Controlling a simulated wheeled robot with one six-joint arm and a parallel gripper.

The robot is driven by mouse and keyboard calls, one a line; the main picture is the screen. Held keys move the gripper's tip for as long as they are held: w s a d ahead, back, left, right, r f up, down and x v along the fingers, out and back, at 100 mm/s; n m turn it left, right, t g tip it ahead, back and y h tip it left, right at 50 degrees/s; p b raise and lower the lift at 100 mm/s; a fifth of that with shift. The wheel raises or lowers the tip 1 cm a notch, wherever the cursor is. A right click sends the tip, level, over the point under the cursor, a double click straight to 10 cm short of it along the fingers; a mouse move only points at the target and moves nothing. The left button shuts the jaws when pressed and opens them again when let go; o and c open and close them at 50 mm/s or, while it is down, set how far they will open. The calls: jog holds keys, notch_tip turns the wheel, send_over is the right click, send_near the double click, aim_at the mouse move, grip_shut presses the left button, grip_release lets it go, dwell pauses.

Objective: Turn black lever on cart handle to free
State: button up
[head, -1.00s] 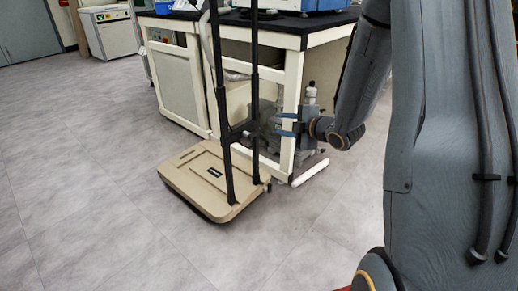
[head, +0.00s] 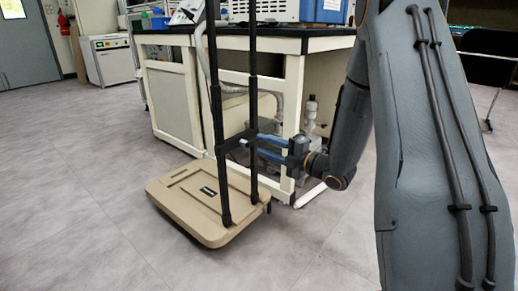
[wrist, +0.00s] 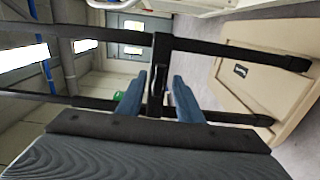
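The cart has a tan platform (head: 185,205) on the floor and a black upright handle of two posts (head: 216,130), joined by a short black crosspiece (head: 236,141). My gripper (head: 256,144) is at the handle from the right, its blue fingers at the crosspiece's height. In the wrist view, my gripper (wrist: 160,98) has its fingers spread, with the dark crosspiece (wrist: 158,60) and a small black lever-like part (wrist: 156,90) between them. Narrow gaps seem to show on both sides. The lever's exact outline is hard to tell against the black crosspiece.
A white-framed lab bench (head: 292,85) with a black top stands close behind the cart, with pump equipment (head: 311,115) under it. A white cabinet (head: 107,60) stands at the back left. The floor at left and in front is clear.

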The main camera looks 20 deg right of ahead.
jog(key=shift+b+x, duration=0.45)
jog(key=shift+x, duration=1)
grip_shut()
jog(key=shift+m+p, duration=0.4)
jog(key=shift+p, duration=0.15)
jog(key=f+m+p, duration=0.1)
jog(key=m+p, duration=0.4)
jog(key=p, duration=0.1)
jog(key=s+a+f+m+p, duration=0.1)
jog(key=m+p, duration=0.4)
jog(key=m, duration=0.1)
jog(key=a+f+m+p, duration=0.1)
jog(key=m+p, duration=0.4)
jog(key=p, duration=0.1)
jog(key=shift+s+a+m+p, duration=0.2)
jog(key=shift+s+m+p, duration=0.1)
jog(key=shift+s+m, duration=0.1)
